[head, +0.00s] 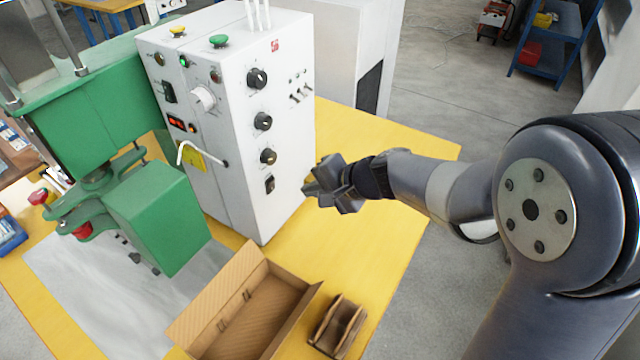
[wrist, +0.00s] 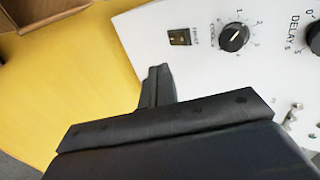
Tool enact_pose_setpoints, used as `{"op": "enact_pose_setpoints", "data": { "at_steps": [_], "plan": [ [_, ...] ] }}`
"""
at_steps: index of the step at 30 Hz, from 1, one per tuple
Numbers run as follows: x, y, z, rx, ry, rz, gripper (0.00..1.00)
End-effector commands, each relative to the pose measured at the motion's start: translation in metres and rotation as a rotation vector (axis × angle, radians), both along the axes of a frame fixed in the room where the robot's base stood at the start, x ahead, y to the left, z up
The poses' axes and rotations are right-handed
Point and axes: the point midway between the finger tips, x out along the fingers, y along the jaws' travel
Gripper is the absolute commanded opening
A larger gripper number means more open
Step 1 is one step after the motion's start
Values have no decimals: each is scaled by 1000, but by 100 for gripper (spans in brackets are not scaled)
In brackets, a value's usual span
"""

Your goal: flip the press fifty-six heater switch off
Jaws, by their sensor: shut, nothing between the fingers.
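The press control box (head: 238,190) is a white cabinet with a panel of knobs. A small dark rocker switch (head: 269,184) sits lowest on its right-hand panel, below a column of black knobs. In the wrist view the rocker switch (wrist: 180,37) is at the upper middle beside a knob (wrist: 234,37); the small label next to it is too blurred to read surely, and its position is unclear. My gripper (head: 307,188) is shut and empty, to the right of the switch in the head view. Its fingers (wrist: 157,82) show apart from the switch in the wrist view.
A green press (head: 155,215) stands left of the box. An open cardboard box (head: 255,315) and a small brown holder (head: 338,326) are on the yellow table (head: 375,145) at the front. More switches (head: 169,92) are on the box's left face. The tabletop below my gripper is clear.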

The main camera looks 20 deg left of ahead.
Motion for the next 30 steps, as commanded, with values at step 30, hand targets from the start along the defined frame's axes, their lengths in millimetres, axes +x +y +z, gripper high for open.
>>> {"op": "enact_pose_setpoints", "data": {
  "at_steps": [30],
  "plan": [
    [22, 77, -27, 1, -2, 0, 0]
  ]
}}
